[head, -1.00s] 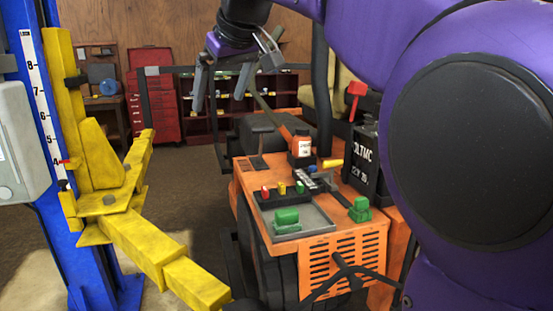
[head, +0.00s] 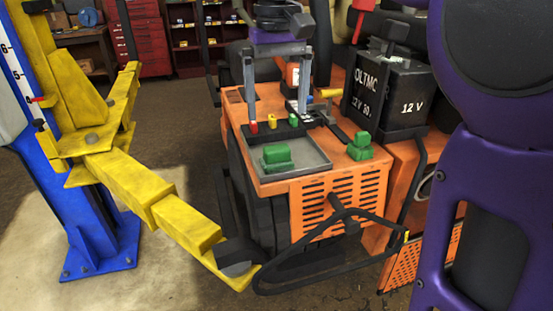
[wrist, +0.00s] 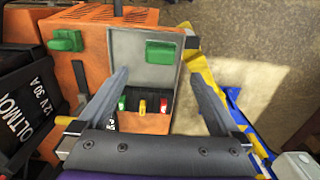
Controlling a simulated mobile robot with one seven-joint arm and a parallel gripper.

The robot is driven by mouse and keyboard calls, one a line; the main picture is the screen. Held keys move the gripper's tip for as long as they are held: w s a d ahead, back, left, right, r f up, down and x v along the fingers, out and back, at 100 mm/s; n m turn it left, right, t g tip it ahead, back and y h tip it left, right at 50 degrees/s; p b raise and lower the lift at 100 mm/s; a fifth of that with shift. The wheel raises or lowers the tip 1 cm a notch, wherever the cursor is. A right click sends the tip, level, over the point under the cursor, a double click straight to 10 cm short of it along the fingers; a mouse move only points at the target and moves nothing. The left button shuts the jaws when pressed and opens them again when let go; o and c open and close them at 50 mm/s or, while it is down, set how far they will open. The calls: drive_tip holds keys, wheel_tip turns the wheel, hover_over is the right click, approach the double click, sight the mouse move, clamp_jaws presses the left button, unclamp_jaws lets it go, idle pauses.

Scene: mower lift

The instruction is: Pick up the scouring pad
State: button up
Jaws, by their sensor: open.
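Two similar green blocks are in view, and I cannot tell for certain which is the scouring pad. One green block (head: 277,157) lies in the grey tray (head: 310,168) on the orange mower; in the wrist view this tray block (wrist: 161,52) sits ahead, between the lines of the fingers. The other green block (head: 360,147) sits on the orange body right of the tray, and at the upper left of the wrist view (wrist: 66,41). My gripper (head: 277,115) is open and empty, pointing down above the mower behind the tray block; its fingers (wrist: 153,75) are apart.
Red, yellow and green small pieces (head: 272,121) stand in a dark holder behind the tray. A black 12 V battery (head: 385,95) stands to the right. A steering wheel (head: 335,250) is in front. A yellow lift arm (head: 150,195) is to the left.

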sight(277, 147)
wheel_tip(277, 147, down, 9)
drive_tip(key=shift+w+r+b, duration=0.1)
drive_tip(key=shift+r+b, duration=0.1)
drive_tip(key=shift+b, duration=0.85)
drive_tip(key=c, duration=1.4)
wheel_tip(277, 147, up, 10)
drive_tip(key=p, duration=0.3)
drive_tip(key=shift+c, duration=0.2)
drive_tip(key=o, duration=0.8)
drive_tip(key=c, duration=0.6)
drive_tip(key=shift+c, duration=0.3)
